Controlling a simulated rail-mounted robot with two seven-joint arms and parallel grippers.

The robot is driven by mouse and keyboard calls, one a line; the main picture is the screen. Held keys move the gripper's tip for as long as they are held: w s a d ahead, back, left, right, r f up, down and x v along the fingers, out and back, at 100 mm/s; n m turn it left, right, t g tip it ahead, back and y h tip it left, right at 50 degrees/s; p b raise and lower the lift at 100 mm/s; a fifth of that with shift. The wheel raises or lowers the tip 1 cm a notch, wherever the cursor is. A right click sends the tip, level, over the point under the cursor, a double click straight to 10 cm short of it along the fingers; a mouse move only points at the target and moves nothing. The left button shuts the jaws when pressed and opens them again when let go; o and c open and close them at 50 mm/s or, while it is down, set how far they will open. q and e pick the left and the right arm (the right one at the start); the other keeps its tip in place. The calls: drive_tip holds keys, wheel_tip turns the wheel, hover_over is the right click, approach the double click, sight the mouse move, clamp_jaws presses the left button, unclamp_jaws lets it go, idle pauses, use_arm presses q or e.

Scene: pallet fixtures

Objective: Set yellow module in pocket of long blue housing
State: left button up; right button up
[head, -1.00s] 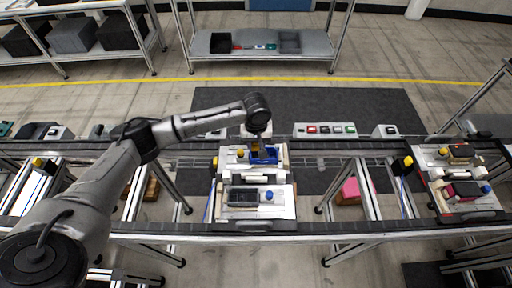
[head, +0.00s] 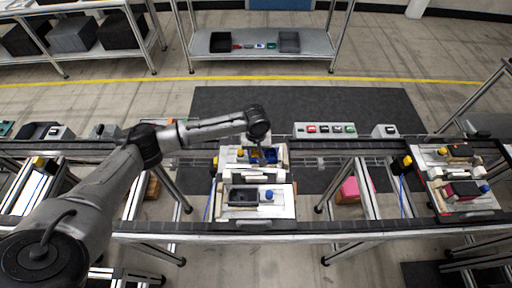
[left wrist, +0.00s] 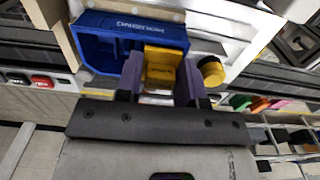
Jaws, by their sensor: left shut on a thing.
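The long blue housing (head: 271,155) lies on the far half of the middle pallet. The yellow module (left wrist: 164,66) is clamped between the two fingers of my left gripper (left wrist: 160,80), over the housing's near edge. I cannot tell how deep the module sits in the pocket. In the head view my left gripper (head: 257,150) points down at the housing, partly hidden by its own wrist. My right gripper is not in view.
A yellow round knob (left wrist: 211,70) stands beside the housing. A dark grey open housing (head: 243,197) and a blue knob (head: 269,195) are on the pallet's near half. Another pallet (head: 461,180) stands at right. A button box (head: 325,130) stands behind the conveyor.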

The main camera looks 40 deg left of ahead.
use_arm(q)
drive_tip(key=o, duration=0.9)
drive_tip(key=shift+r+b, duration=0.2)
drive_tip(key=shift+b, duration=0.1)
wheel_tip(320, 180, up, 13)
drive_tip(key=shift+f+p, duration=0.1)
drive_tip(key=shift+p, duration=0.2)
